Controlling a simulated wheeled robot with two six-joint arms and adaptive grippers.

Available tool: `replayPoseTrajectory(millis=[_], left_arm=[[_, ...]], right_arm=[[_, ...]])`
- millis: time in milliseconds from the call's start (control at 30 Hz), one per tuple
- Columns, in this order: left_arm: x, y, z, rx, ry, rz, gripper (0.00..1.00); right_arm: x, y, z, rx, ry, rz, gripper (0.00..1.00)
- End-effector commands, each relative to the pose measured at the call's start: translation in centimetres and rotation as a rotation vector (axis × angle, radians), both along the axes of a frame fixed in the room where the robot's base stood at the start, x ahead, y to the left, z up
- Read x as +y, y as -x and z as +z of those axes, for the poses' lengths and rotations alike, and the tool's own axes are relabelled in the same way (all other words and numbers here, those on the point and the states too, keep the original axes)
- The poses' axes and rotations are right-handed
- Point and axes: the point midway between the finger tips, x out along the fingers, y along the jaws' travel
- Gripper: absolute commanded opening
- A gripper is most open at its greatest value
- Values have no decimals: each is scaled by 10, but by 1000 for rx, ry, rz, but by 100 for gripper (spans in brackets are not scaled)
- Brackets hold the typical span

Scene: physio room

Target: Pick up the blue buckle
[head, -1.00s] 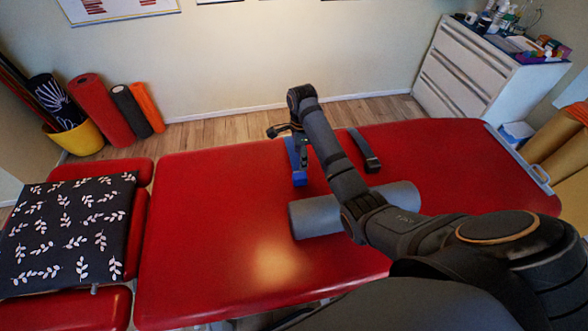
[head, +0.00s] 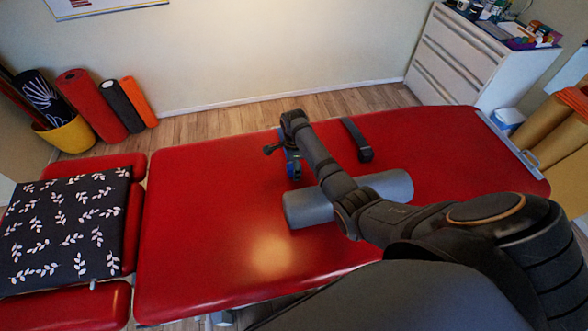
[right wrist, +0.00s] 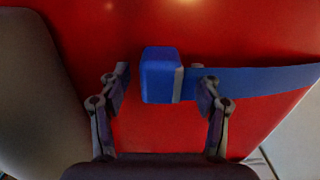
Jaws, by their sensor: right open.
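The blue buckle (right wrist: 160,75) is a small block in the right wrist view, with a blue strap (right wrist: 265,81) running off to the right. It lies on the red treatment table (head: 210,220). In the head view the buckle (head: 294,171) shows just below my right gripper (head: 283,151), and the arm hides part of its strap. My right gripper (right wrist: 163,80) is open, with one finger on each side of the buckle. The right finger is near or over the strap end; I cannot tell if it touches. My left gripper is not in view.
A grey roll (head: 309,208) lies on the table under my right forearm. A black strap with a buckle (head: 357,140) lies to the right of the blue one. A leaf-patterned black cloth (head: 65,230) covers the left section. The table's left middle is clear.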

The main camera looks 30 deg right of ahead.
Motion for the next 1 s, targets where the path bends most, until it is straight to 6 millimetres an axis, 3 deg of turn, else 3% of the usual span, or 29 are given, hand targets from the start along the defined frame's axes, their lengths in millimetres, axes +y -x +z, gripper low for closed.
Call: replayPoseTrajectory(millis=[67,533,833,1000], left_arm=[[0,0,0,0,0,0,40],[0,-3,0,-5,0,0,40],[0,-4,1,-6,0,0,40],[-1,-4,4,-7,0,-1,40]], right_arm=[[0,0,0,0,0,0,64],[0,0,1,-1,0,0,3],[0,-1,5,-3,0,0,3],[-1,-2,28,-4,0,0,3]])
